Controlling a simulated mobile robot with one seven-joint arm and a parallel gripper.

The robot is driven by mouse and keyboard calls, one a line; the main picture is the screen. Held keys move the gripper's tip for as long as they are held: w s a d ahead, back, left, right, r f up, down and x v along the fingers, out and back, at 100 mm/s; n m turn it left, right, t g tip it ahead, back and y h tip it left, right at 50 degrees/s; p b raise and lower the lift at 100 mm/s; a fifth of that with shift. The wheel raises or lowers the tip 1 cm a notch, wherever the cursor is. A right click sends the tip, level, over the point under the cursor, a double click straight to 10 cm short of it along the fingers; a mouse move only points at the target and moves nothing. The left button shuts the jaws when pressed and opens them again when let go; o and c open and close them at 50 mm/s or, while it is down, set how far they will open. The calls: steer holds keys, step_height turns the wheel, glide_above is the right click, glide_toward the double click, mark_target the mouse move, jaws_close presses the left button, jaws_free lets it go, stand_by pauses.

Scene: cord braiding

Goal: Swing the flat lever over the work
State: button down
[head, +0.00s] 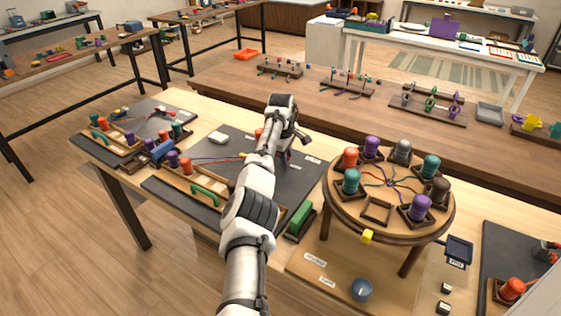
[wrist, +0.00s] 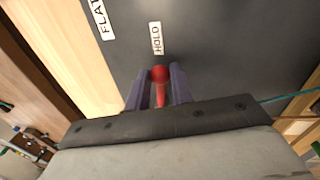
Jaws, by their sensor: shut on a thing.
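A red ball-ended handle (wrist: 160,74), which looks like the lever's knob, sits between the fingers of my gripper (wrist: 159,80) in the wrist view. The gripper is shut on it. The rest of the lever and the work are hidden.
A wooden frame with bobbins and a green handle (head: 204,195) lies on the board, left of my arm. A round braiding stand (head: 388,229) with several coloured bobbins stands to the right. A green block (head: 300,220) lies between them.

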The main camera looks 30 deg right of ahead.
steer(key=shift+w+d+n, duration=0.1)
steer(key=shift+d+n, duration=0.3)
steer(key=shift+n, duration=0.1)
steer(key=shift+w+r, duration=0.1)
stand_by(0.3)
steer(key=c, duration=1.2)
jaws_free()
steer(key=shift+c, duration=0.2)
step_height(320, 180, up, 14)
steer(key=s+a+b, duration=0.1)
steer(key=a+b, duration=0.1)
steer(key=b, duration=0.1)
steer(key=shift+s+f, duration=0.25)
steer(key=shift+s, duration=0.15)
